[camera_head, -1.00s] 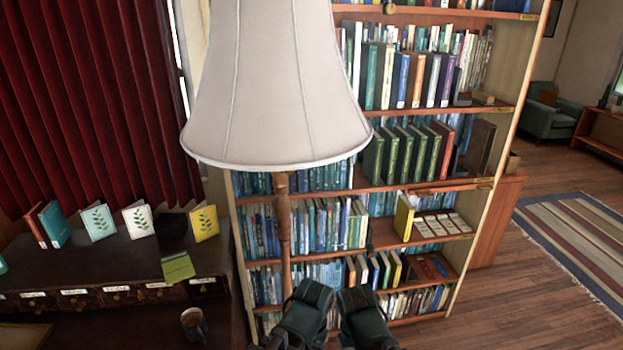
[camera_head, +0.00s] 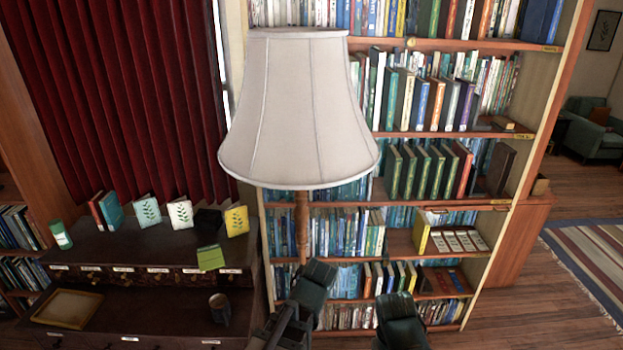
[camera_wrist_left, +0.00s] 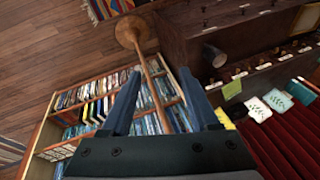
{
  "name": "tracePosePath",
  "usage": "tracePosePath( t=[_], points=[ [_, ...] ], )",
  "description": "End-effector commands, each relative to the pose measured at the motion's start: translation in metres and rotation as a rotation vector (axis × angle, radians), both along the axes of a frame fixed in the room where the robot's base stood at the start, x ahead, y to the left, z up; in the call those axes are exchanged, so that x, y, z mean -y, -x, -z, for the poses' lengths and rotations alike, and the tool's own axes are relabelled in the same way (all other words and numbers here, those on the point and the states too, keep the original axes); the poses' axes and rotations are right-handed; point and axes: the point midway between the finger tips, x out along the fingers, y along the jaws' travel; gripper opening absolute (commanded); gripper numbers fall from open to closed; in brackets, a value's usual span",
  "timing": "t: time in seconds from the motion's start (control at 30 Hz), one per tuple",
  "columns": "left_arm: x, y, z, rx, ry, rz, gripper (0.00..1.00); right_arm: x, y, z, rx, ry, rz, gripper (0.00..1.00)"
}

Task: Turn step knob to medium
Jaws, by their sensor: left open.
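A floor lamp with a pale cream shade (camera_head: 298,112) stands in front of the bookshelf in the head view. Its wooden pole (camera_head: 302,225) runs down below the shade. In the left wrist view the round lamp base (camera_wrist_left: 131,33) is at the top, and the pole (camera_wrist_left: 150,76) runs down between my fingers in the picture; its distance is unclear. My left gripper (camera_wrist_left: 160,75) is open, with nothing seen held. No step knob can be made out in either view. In the head view only dark links of my arms show at the bottom; the right gripper is not seen.
A tall bookshelf (camera_head: 460,135) stands behind the lamp. A dark cabinet (camera_head: 120,272) at the left carries upright books, a mug (camera_head: 219,305) and a tray (camera_head: 66,307). Red curtains (camera_head: 110,100) hang behind it. Wooden floor (camera_head: 530,290) is clear at the right.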

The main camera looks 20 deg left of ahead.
Motion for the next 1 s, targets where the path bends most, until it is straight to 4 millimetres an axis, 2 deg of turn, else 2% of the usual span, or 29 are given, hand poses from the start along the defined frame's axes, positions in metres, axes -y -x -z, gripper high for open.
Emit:
tracePosePath(
  t=[0.03, 0.2, 0.37, 0.5, 0.6, 0.7, 0.83, 1.0],
  points=[
    [-0.009, -0.011, -0.014, 0.042, -0.04, -0.035, 0.61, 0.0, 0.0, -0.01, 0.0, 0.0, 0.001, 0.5],
    [-0.033, -0.045, -0.047, 0.227, -0.196, -0.141, 0.61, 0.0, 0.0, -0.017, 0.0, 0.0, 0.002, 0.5],
    [-0.037, -0.088, -0.094, 0.505, -0.356, -0.2, 0.61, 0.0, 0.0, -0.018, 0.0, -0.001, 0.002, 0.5],
    [-0.017, -0.126, -0.147, 0.799, -0.448, -0.193, 0.61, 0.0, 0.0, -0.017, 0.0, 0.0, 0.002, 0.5],
    [0.004, -0.144, -0.18, 0.973, -0.474, -0.163, 0.61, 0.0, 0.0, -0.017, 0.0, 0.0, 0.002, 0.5],
    [0.023, -0.155, -0.204, 1.098, -0.478, -0.13, 0.61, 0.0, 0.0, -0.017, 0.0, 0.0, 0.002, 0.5],
    [0.039, -0.161, -0.22, 1.185, -0.473, -0.1, 0.61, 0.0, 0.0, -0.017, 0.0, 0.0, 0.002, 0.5],
    [0.042, -0.163, -0.225, 1.21, -0.472, -0.092, 0.61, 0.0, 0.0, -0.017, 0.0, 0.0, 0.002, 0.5]
  ],
)
